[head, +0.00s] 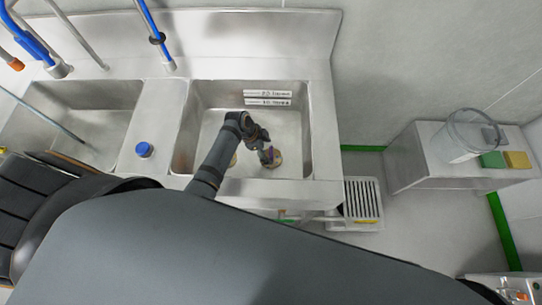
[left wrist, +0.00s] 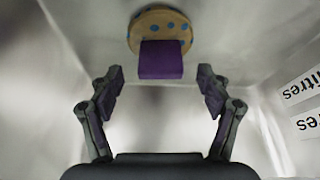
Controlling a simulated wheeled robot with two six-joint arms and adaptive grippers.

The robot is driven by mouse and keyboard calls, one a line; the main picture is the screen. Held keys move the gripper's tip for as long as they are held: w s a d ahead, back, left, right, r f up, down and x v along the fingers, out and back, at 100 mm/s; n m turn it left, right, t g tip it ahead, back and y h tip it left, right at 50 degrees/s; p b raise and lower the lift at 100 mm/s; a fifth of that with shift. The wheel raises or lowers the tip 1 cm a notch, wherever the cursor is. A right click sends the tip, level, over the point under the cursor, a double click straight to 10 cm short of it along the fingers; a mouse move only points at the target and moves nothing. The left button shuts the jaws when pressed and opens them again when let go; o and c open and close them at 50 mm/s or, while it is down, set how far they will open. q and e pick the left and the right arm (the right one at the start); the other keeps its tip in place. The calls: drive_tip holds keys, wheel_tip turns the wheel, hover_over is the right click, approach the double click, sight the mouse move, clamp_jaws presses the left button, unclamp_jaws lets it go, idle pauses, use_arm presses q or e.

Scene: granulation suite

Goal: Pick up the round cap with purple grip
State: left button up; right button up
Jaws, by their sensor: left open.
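The round cap (left wrist: 176,19) is tan with blue dots, and its purple grip (left wrist: 161,60) is a block facing my left wrist camera. In the head view the cap (head: 276,163) is in the right sink basin, partly hidden by my left gripper (head: 266,149). In the left wrist view my left gripper (left wrist: 160,82) is open and empty, its two fingers spread wide. The purple grip lies just beyond the fingertips, roughly centred between them, with no contact seen. My right gripper is not in view.
The steel basin walls (head: 320,128) surround my left gripper. Litre labels (head: 268,97) are on the back wall. A blue-topped item (head: 144,149) stands on the divider. A clear container (head: 464,138), a green block (head: 492,160) and a yellow block (head: 517,160) sit on the right bench.

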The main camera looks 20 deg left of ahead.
sight(271, 153)
use_arm(q)
drive_tip(key=shift+x, duration=1.95)
drive_tip(key=c, duration=1.5)
